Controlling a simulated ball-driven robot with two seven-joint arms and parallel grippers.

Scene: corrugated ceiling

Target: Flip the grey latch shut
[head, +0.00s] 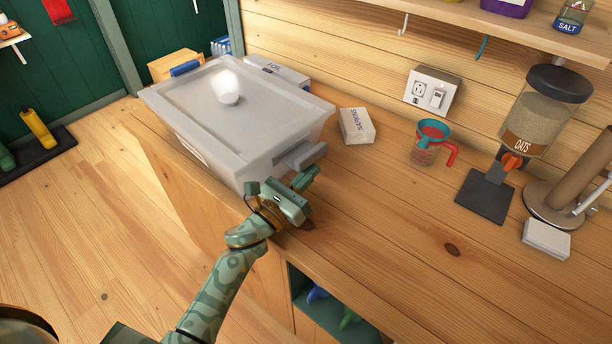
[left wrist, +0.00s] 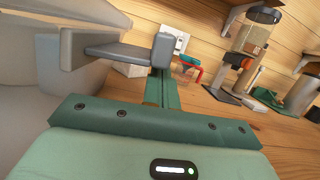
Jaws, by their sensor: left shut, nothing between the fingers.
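A grey lidded bin (head: 185,126) stands on the wooden counter, and its lid is down. The grey latch (head: 305,155) sticks out from the bin's right end near the rim. In the left wrist view the latch (left wrist: 115,53) reaches sideways from the bin wall to a thicker end block. My left gripper (head: 306,178) is shut and empty, just in front of and below the latch's outer end. Its green fingers (left wrist: 161,90) appear close to the end block in the left wrist view; I cannot tell whether they touch. My right gripper is not in view.
A napkin box (head: 357,126) lies right of the latch. A measuring cup (head: 428,143) and an oats dispenser (head: 530,125) stand farther right. A wall socket (head: 432,92) is behind. The counter's front middle is clear.

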